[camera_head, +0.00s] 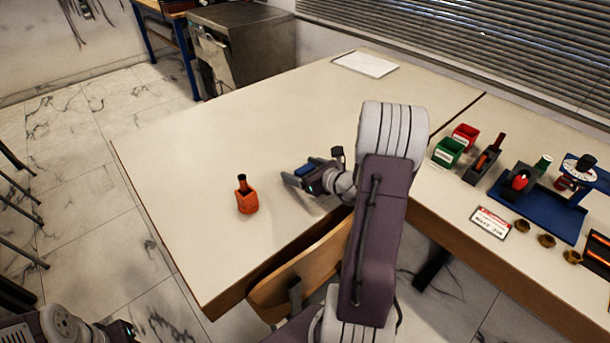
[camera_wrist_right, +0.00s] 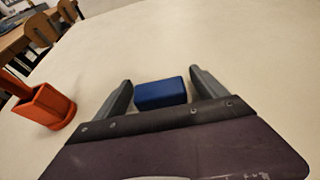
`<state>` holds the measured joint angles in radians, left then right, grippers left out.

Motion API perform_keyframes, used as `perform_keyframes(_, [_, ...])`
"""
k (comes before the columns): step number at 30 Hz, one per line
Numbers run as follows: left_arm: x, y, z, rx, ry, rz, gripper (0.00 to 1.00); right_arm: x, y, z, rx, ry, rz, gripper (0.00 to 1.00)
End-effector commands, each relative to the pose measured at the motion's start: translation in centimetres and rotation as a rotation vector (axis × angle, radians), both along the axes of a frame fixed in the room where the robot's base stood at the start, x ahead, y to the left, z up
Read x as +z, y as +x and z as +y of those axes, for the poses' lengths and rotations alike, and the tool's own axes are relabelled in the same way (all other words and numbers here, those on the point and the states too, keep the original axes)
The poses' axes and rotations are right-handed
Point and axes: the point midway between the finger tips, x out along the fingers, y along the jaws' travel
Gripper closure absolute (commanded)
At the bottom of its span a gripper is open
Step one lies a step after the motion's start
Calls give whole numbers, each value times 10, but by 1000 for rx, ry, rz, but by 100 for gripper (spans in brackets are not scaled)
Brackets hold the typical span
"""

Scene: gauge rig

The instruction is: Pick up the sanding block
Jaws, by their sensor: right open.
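The sanding block appears as a small blue block (camera_wrist_right: 160,94) lying on the pale table; in the head view (camera_head: 313,166) it is partly hidden by my right gripper. My right gripper (camera_head: 300,174) is low over the table, open. In the right wrist view its fingers (camera_wrist_right: 160,77) stand on either side of the block, with gaps visible. The block's near lower part is hidden behind the gripper body. My left arm shows at the bottom left corner with part of its gripper (camera_head: 122,330), its fingers not clear.
An orange holder (camera_head: 247,202) with a dark-handled tool stands left of my right gripper. A wooden chair (camera_head: 300,277) is at the front edge. The table's left is clear.

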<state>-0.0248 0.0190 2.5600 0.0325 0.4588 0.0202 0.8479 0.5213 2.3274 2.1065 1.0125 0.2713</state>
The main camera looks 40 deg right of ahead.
Motion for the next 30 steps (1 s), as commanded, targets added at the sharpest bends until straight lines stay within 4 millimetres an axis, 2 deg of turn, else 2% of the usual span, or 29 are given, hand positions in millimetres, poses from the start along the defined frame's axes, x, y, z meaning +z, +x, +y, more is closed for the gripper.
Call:
perform_keyframes(6, [0,0,0,0,0,0,64,-1,2,0,-1,0,1,18])
perform_keyframes(8, [0,0,0,0,0,0,64,-1,2,0,-1,0,1,32])
perform_keyframes(12, [0,0,0,0,0,0,64,-1,2,0,-1,0,1,71])
perform_keyframes(14, [0,0,0,0,0,0,64,-1,1,0,-1,0,1,86])
perform_keyframes(23, [3,0,0,0,0,0,64,5,2,0,-1,0,0,86])
perform_keyframes(26, [8,0,0,0,0,0,64,18,2,0,-1,-3,-1,86])
perform_keyframes(30, [21,0,0,0,0,0,64,49,2,0,-1,-5,-3,86])
